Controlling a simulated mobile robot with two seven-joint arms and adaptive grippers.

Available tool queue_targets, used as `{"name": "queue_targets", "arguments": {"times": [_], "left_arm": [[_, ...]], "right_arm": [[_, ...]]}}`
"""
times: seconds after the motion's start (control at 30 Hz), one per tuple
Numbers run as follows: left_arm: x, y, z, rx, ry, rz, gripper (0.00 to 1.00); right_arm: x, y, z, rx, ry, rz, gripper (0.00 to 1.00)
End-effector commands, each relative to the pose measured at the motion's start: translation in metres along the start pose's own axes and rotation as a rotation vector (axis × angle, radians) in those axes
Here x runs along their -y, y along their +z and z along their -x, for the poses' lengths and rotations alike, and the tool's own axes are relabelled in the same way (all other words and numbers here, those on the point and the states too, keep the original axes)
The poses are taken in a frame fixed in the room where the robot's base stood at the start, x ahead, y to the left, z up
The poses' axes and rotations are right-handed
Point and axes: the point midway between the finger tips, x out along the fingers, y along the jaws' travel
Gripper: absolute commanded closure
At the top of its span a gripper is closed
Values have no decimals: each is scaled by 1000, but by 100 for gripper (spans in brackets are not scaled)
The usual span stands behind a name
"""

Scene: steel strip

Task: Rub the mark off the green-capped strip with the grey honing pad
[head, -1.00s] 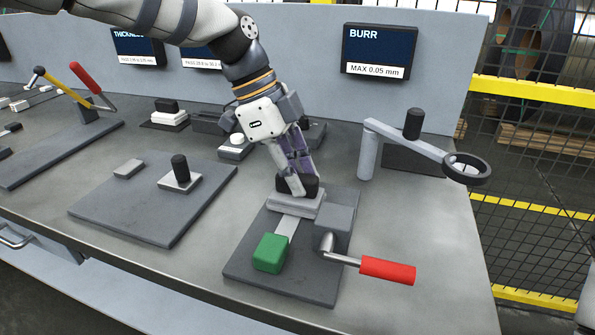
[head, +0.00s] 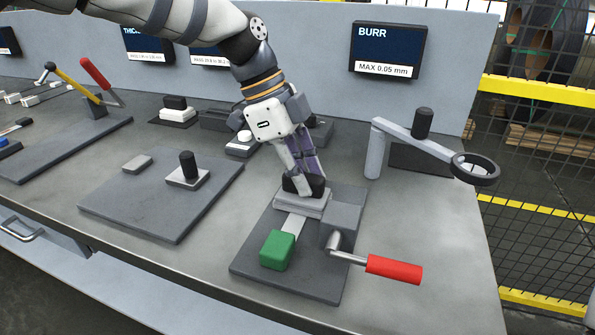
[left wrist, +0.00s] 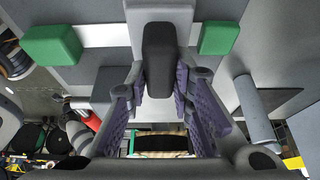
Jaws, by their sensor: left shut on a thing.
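The green-capped strip is a pale metal strip (head: 293,225) clamped on a dark base plate (head: 262,277). Its near green cap (head: 278,250) shows in the head view; the left wrist view shows a green cap at each end (left wrist: 50,45). The grey honing pad (head: 302,206) lies across the strip, apart from the caps, its black handle (left wrist: 160,60) upward. My left gripper (head: 304,184) is shut on that handle from above. I see no mark on the bare strip; the part under the pad is hidden. My right gripper is not in view.
A clamp block (head: 341,222) with a red-handled lever (head: 394,269) stands right of the strip. A swing-arm magnifier (head: 475,168) is at the right back. Another dark plate (head: 140,212) with small blocks lies left. The bench is bare between the plates.

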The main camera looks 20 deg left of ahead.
Motion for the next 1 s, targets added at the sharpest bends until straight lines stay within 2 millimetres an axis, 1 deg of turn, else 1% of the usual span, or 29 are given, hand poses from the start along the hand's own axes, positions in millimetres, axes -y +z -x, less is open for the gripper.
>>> {"name": "queue_targets", "arguments": {"times": [0.13,0.27,0.43,0.7,0.77,0.87,1.0], "left_arm": [[0,-14,-7,-1,1,-1,100],[0,-18,-8,-1,1,0,100],[0,-12,-5,-2,0,2,100],[0,12,5,-1,-1,2,100],[0,15,7,-1,-1,2,100],[0,14,6,0,0,0,100],[0,4,1,1,2,-2,100]], "right_arm": [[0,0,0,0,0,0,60],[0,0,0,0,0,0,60],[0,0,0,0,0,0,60],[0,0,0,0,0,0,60],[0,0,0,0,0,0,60],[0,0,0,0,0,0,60],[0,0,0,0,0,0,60]]}}
